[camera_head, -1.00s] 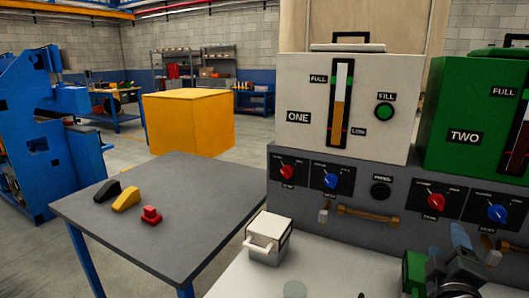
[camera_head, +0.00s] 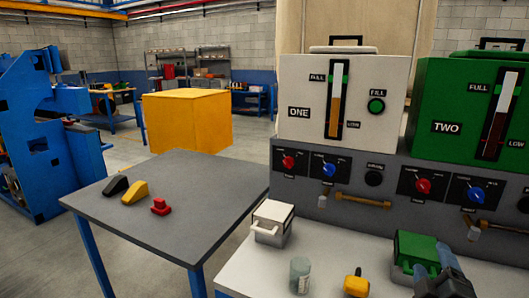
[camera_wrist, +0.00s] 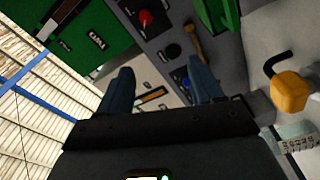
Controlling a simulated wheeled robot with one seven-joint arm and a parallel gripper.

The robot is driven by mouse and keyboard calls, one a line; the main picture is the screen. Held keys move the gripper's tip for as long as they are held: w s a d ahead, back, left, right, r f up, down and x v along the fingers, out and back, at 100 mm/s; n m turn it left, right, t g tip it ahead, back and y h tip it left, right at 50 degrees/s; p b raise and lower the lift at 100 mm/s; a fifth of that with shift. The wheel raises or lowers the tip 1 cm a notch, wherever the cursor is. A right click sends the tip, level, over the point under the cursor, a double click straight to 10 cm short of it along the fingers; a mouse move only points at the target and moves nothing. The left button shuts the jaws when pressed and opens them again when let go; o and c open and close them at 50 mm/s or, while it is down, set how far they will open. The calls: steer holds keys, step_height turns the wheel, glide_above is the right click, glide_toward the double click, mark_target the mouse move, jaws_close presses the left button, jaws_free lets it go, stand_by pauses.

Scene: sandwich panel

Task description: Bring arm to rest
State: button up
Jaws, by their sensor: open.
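My gripper (camera_wrist: 162,88) is open, with its two blue fingers apart and nothing visible between them in the wrist view. In the head view only its blue fingers (camera_head: 436,264) and part of the wrist show at the bottom right, in front of the green box (camera_head: 413,247) on the light bench. I cannot tell whether they touch it. The rest of my arm is out of the picture.
A grey panel (camera_head: 330,201) with knobs carries the white tank ONE (camera_head: 298,83) and green tank TWO (camera_head: 438,98). The light bench (camera_head: 325,252) holds a white box (camera_head: 271,222), a jar (camera_head: 299,275) and a yellow-handled item (camera_head: 355,284). A grey table (camera_head: 195,200) stands left.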

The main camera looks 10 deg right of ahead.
steer(key=s+a+f+m+y, duration=0.1)
steer(key=s+a+f+y, duration=0.25)
steer(key=s+a, duration=0.4)
steer(key=s+a+f+m+y, duration=0.15)
steer(key=s+a+f, duration=0.3)
steer(key=s, duration=0.55)
steer(key=s+a+r+m+y, duration=0.2)
steer(key=s+a+r, duration=0.1)
steer(key=s, duration=0.7)
steer(key=s+a+r+m+g+y, duration=0.1)
steer(key=s+a+r+m+y, duration=0.1)
steer(key=s, duration=0.7)
steer(key=shift+s+a+r+m, duration=0.4)
steer(key=shift+a+r+m, duration=0.25)
steer(key=shift+a+r, duration=0.15)
